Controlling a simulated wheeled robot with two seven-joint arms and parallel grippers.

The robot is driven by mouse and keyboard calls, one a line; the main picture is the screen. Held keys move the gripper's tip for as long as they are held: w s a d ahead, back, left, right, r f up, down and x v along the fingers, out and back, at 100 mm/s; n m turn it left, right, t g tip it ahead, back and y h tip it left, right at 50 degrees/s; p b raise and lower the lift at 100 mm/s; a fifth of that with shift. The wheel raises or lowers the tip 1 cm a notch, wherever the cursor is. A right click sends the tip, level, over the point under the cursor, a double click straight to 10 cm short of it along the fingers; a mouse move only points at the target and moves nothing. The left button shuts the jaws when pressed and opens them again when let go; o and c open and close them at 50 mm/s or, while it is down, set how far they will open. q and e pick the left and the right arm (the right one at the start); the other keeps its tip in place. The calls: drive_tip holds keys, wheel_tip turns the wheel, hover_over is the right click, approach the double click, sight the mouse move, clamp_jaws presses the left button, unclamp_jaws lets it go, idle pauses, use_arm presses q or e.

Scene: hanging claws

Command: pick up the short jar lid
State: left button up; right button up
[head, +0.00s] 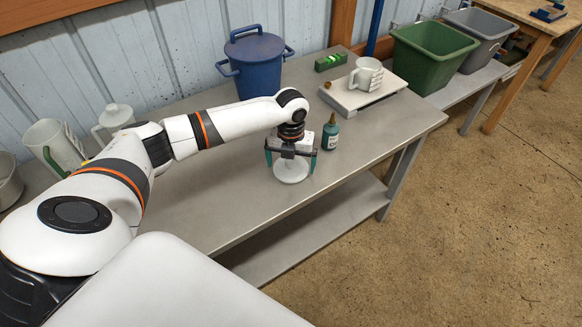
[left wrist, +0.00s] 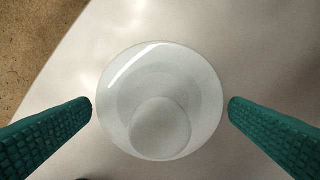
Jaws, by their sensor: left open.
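The short jar lid (head: 291,170) is a white round disc with a round knob on top. It lies on the grey metal table (head: 225,208) near its front edge. In the left wrist view the lid (left wrist: 160,72) sits between the two fingers, with a gap on each side. My left gripper (head: 291,165) is open, pointing down over the lid, and its green fingers (left wrist: 160,110) are on either side of it. The gripper partly hides the lid in the head view. My right gripper is not in view.
A teal bottle (head: 330,132) stands close to the right of my left gripper. Behind are a blue pot (head: 258,68), a white scale (head: 342,98) bearing a mug (head: 367,74), and a green level (head: 330,62). White pitchers (head: 52,145) stand at the left. The table's front edge is near the lid.

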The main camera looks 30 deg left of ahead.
sight(293, 163)
use_arm(q)
drive_tip(key=c, duration=0.7)
wheel_tip(293, 163, up, 10)
drive_tip(key=shift+r, duration=0.1)
drive_tip(key=shift+s+d+n, duration=0.3)
drive_tip(key=shift+d+n, duration=0.2)
drive_tip(key=shift+n, duration=0.3)
drive_tip(key=s+d+r+n, duration=0.1)
drive_tip(key=s+d+n, duration=0.3)
drive_tip(key=n, duration=0.6)
drive_tip(key=s+d+r+n+p, duration=0.1)
drive_tip(key=s+d+n, duration=0.3)
drive_tip(key=n, duration=0.6)
drive_tip(key=s+d+r+n, duration=0.2)
drive_tip(key=s+d+n, duration=0.2)
drive_tip(key=n, duration=0.6)
drive_tip(key=shift+s+d+r, duration=0.15)
drive_tip(key=shift+s, duration=0.45)
drive_tip(key=shift+s+d+r, duration=0.1)
drive_tip(key=shift+s, duration=0.45)
